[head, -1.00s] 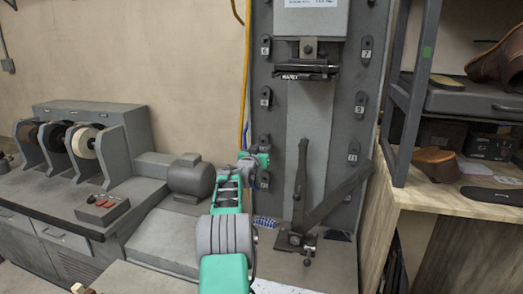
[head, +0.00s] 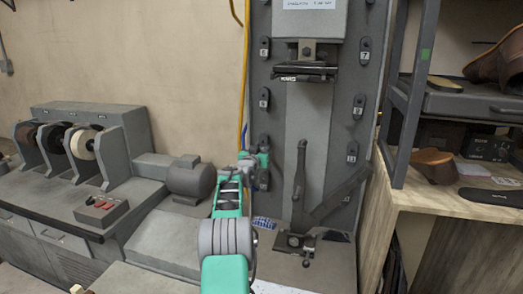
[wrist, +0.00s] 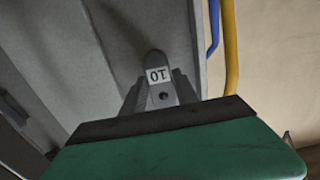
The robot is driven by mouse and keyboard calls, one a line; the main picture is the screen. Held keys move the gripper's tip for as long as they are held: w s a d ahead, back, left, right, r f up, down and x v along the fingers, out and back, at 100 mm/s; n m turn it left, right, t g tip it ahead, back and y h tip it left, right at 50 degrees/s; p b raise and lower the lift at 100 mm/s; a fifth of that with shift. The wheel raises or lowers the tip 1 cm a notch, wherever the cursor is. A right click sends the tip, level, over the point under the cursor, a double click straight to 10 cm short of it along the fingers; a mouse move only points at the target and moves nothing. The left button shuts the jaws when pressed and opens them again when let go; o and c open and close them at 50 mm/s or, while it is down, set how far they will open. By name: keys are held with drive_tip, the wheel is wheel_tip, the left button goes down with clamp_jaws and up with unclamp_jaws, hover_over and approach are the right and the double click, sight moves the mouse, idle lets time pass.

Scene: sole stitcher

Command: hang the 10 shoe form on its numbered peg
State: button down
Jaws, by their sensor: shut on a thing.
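My gripper (head: 262,160) is at the left side of the grey machine column, close to the lower left pegs, at the end of my outstretched arm. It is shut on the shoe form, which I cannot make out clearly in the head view. In the wrist view, the peg plate marked 10 (wrist: 158,74) shows upside down, straight ahead. Grey ribbed parts flank it, probably my fingertips. A wide green block with a dark edge fills the bottom; I cannot tell whether it is my gripper's body or the form. Contact between form and peg is hidden.
Pegs marked 6 (head: 264,48), 7 (head: 365,50) and 9 (head: 359,106) line the column (head: 315,110). A yellow hose (head: 246,70) runs along its left edge. A dark lever (head: 300,190) stands at its foot. A grey motor (head: 190,178) sits left of my arm.

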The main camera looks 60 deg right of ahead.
drive_tip(key=shift+d+r, duration=0.2)
drive_tip(key=shift+d, duration=0.2)
idle(0.3)
